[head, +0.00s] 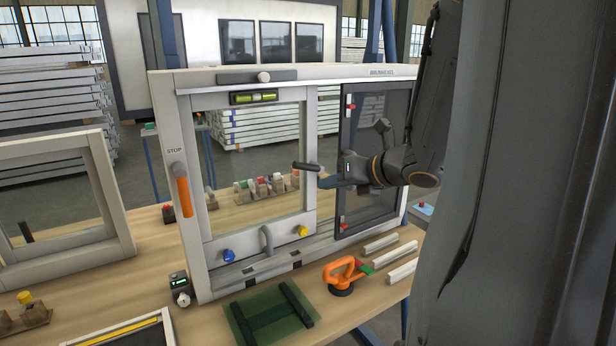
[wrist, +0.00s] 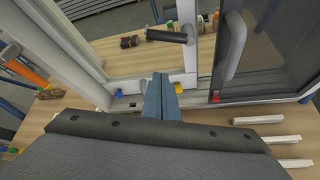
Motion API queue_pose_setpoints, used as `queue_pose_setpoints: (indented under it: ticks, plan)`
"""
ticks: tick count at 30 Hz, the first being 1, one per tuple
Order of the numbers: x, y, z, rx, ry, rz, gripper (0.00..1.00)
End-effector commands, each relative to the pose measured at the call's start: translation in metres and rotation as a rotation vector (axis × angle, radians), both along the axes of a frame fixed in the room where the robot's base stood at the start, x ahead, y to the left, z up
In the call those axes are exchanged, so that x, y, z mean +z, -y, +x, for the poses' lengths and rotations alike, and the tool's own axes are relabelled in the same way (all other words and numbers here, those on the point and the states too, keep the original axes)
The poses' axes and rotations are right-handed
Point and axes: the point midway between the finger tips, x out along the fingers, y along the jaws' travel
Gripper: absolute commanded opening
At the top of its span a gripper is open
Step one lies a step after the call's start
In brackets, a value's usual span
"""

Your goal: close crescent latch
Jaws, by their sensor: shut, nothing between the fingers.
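The crescent latch has a dark lever (head: 305,167) lying nearly level on the white stile where the two window sashes meet, its free end pointing left over the glass. In the wrist view the dark lever (wrist: 167,36) is at the upper middle, with its mount end at the right on the stile. My gripper (head: 324,183) is just right of and below the lever in the head view. In the wrist view my gripper (wrist: 160,80) has its blue-grey fingers together and empty, apart in the picture from the lever. Whether any part touches the latch or stile cannot be told.
The white window frame (head: 190,240) stands upright on the wooden bench. A dark-framed sash (head: 342,135) with a grey pull handle (wrist: 234,46) is at the right. An orange suction cup (head: 345,272) and white strips (head: 388,258) lie in front. An orange handle (head: 183,190) is at the left.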

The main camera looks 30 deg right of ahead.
Motion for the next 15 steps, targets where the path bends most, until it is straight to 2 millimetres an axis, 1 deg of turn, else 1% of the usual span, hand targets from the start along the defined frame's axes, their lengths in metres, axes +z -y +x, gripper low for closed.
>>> queue_pose_setpoints:
  ticks: [3, 11, 15]
  plan:
    - [0.0009, -0.0002, -0.0026, 0.031, 0.01, -0.027, 0.0]
    - [0.0007, -0.0009, -0.0023, 0.033, 0.01, -0.027, 0.0]
    - [-0.0019, -0.0025, 0.0026, 0.033, 0.01, -0.026, 0.0]
